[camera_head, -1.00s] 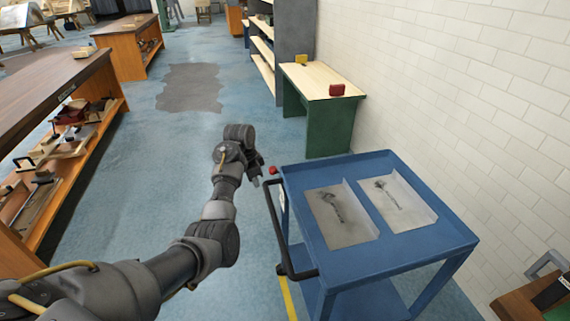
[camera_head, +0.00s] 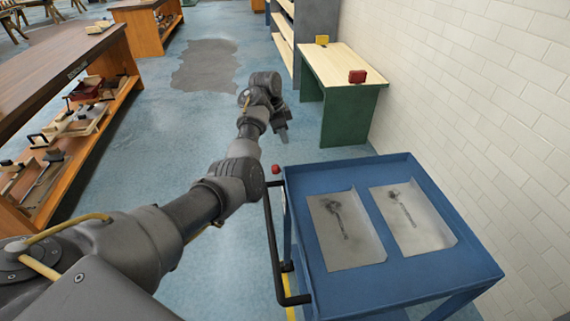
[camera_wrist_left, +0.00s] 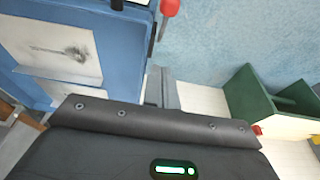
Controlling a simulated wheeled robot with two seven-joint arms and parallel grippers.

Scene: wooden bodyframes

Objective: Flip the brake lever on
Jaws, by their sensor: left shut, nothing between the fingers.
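The red-tipped brake lever (camera_head: 276,169) sticks out at the far left corner of the blue cart (camera_head: 345,170), by the black handle bar. The red grip of the brake lever (camera_wrist_left: 169,8) also shows at the top edge of the left wrist view. My left gripper (camera_head: 283,135) is shut and empty, in the air beyond that corner and apart from the lever in the picture. Its fingers (camera_wrist_left: 161,88) show in the left wrist view, below the lever. The lever's lower part is hard to make out. My right gripper is not in view.
The cart's black handle bar (camera_head: 271,240) runs along its left side. Two drawing sheets (camera_head: 345,250) lie on its top. A green-legged bench (camera_head: 345,120) stands beyond it, beside the white brick wall (camera_head: 470,70). Workbenches (camera_head: 110,100) line the left; blue floor between is open.

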